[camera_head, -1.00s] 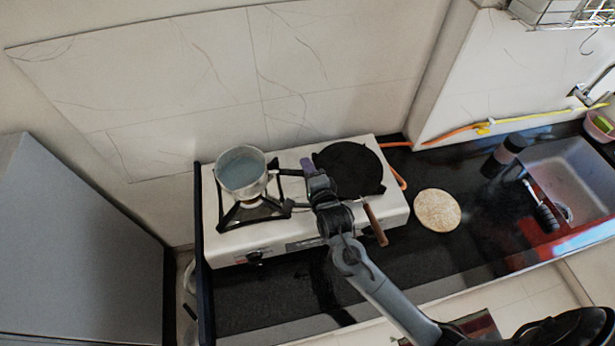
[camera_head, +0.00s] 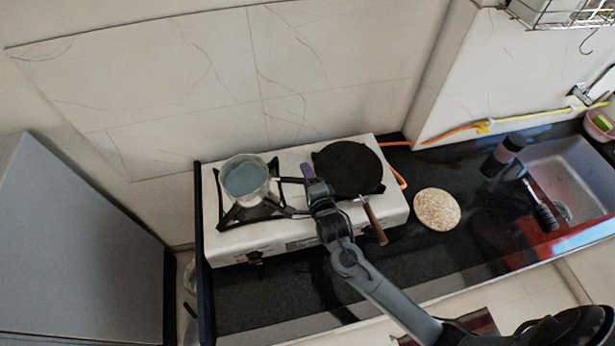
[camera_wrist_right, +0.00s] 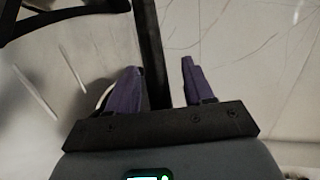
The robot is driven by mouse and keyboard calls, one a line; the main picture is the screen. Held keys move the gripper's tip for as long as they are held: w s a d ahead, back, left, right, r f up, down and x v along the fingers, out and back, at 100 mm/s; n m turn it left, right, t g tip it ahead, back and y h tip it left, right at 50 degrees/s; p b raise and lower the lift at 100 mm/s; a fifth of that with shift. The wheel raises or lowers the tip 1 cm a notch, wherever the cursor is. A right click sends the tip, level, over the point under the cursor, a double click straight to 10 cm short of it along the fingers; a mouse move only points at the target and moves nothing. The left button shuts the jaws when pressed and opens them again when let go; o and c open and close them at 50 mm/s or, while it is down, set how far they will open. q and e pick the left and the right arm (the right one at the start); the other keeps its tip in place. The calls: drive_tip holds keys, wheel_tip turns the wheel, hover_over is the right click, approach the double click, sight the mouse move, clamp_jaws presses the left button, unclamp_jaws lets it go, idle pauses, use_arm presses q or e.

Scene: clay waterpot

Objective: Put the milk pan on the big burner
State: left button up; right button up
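The milk pan (camera_head: 246,177), a light metal pot with bluish contents, sits over the left burner (camera_head: 229,215) of the white two-burner stove (camera_head: 280,233). It looks upright. Its dark handle (camera_head: 290,181) points right, toward my right gripper (camera_head: 307,177). In the right wrist view the dark handle (camera_wrist_right: 152,50) runs between the purple fingers of the right gripper (camera_wrist_right: 166,78). It lies close to the left finger, with a clear gap to the right finger, so the gripper is open around it. My left gripper is not in view.
A black flat pan (camera_head: 348,168) with a brown handle (camera_head: 375,221) covers the right burner, close beside my right gripper. A round board (camera_head: 437,209) lies on the dark counter. A tiled wall is behind the stove.

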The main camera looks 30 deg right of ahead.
drive_tip(key=shift+r, duration=0.1)
drive_tip(key=s+a+f+n+g+y, duration=0.1)
drive_tip(key=s+n+g, duration=0.4)
drive_tip(key=s+n, duration=0.6)
drive_tip(key=s+a+f+n+g+y, duration=0.2)
drive_tip(key=s+n+g, duration=0.4)
drive_tip(key=s+n, duration=0.5)
drive_tip(key=s+a+y, duration=0.1)
drive_tip(key=s+a, duration=0.1)
drive_tip(key=s, duration=0.5)
drive_tip(key=shift+n+b, duration=0.35)
drive_tip(key=shift+n, duration=0.05)
wheel_tip(320, 180, up, 16)
drive_tip(key=p, duration=1.6)
drive_tip(key=shift+r, duration=0.2)
